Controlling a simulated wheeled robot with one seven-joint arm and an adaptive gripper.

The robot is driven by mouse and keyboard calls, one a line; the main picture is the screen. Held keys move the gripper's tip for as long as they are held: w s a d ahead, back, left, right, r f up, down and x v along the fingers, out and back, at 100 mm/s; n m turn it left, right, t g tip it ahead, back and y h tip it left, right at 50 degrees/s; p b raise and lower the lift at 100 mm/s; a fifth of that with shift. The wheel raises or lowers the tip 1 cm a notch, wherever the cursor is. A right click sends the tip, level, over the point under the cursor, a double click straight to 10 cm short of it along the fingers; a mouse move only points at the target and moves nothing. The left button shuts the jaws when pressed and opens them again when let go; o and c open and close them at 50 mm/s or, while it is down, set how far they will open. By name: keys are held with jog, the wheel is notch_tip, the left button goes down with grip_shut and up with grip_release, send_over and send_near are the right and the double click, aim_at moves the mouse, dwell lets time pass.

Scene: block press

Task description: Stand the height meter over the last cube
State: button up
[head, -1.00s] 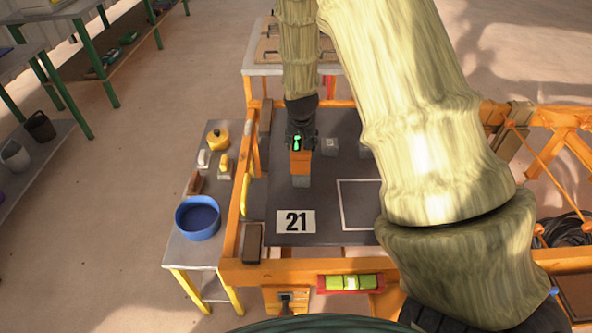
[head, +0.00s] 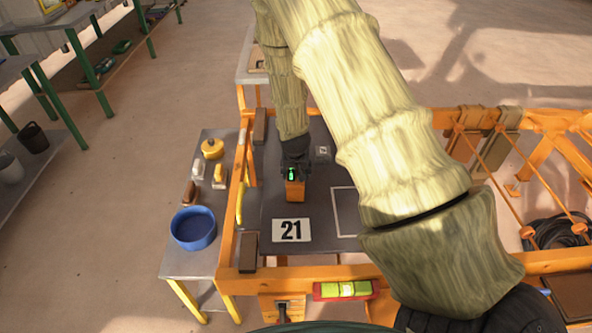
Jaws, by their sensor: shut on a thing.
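My gripper (head: 293,172) is shut on an orange block-shaped thing, which I take to be the height meter (head: 295,191). The height meter looks upright, low at the dark mat (head: 320,215), just behind the white card marked 21 (head: 291,230). No cube shows below it. I cannot tell whether it stands on the mat or encloses a cube. One small grey cube with a pale mark (head: 322,153) sits behind and to the right of it. My arm hides the right part of the mat.
A white outlined square (head: 344,214) is partly behind my arm. Orange rails (head: 226,235) edge the work table. A side table at left holds a blue bowl (head: 193,229) and a yellow pot (head: 212,149). A spirit level (head: 345,290) lies at the front rail.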

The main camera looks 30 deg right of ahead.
jog(key=shift+f, duration=0.2)
jog(key=o, duration=1.4)
jog(key=shift+r, duration=0.1)
jog(key=shift+b+v, duration=1.05)
jog(key=shift+v, duration=5)
